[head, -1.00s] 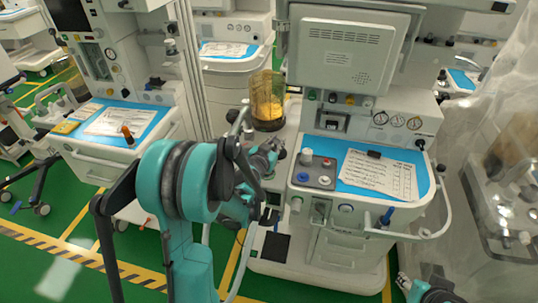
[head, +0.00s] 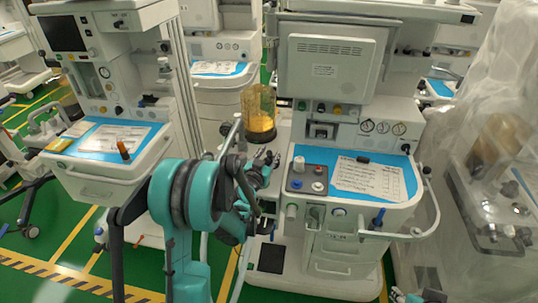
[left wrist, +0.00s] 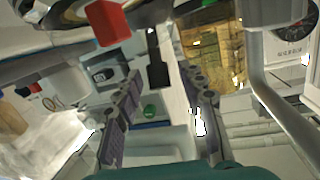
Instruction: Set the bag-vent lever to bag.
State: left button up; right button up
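My left gripper (head: 264,166) is beside the left edge of the middle cart's worktop, just below the amber canister (head: 258,112). In the left wrist view its two padded fingers (left wrist: 162,112) are spread apart with nothing gripped between them. A small black lever-like part (left wrist: 158,68) shows beyond and between the fingers, apart from them; I cannot tell for sure whether it is the bag-vent lever. In the head view the gripper and arm cover this area, and I cannot make out the lever. My right gripper (head: 420,298) shows only as a sliver at the bottom edge.
The middle cart's blue worktop (head: 405,200) holds a paper sheet and a grey knob block (head: 308,178). A red block (left wrist: 107,22) and a green knob (left wrist: 150,110) show in the left wrist view. Another cart (head: 110,185) stands left; a plastic-draped machine (head: 495,170) stands right.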

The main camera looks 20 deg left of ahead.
pick_arm(q)
jog(key=s, duration=0.4)
jog(key=s+r, duration=0.1)
jog(key=s, duration=0.3)
jog(key=s+d, duration=0.1)
jog(key=s, duration=0.3)
jog(key=shift+r, duration=0.3)
jog(key=shift+w, duration=0.1)
jog(key=s+d+r+m+g+h, duration=0.1)
jog(key=s+d+g+h, duration=0.1)
jog(key=s+d, duration=0.3)
jog(key=s+d+r+m+g+h, duration=0.1)
jog(key=s+d+g+h, duration=0.15)
jog(key=d, duration=0.55)
jog(key=s+f+n+g+y, duration=0.2)
jog(key=s+g, duration=0.3)
jog(key=s, duration=1)
jog(key=shift+s+a+f+y, duration=0.15)
jog(key=shift+f+y, duration=0.05)
jog(key=shift+y, duration=0.35)
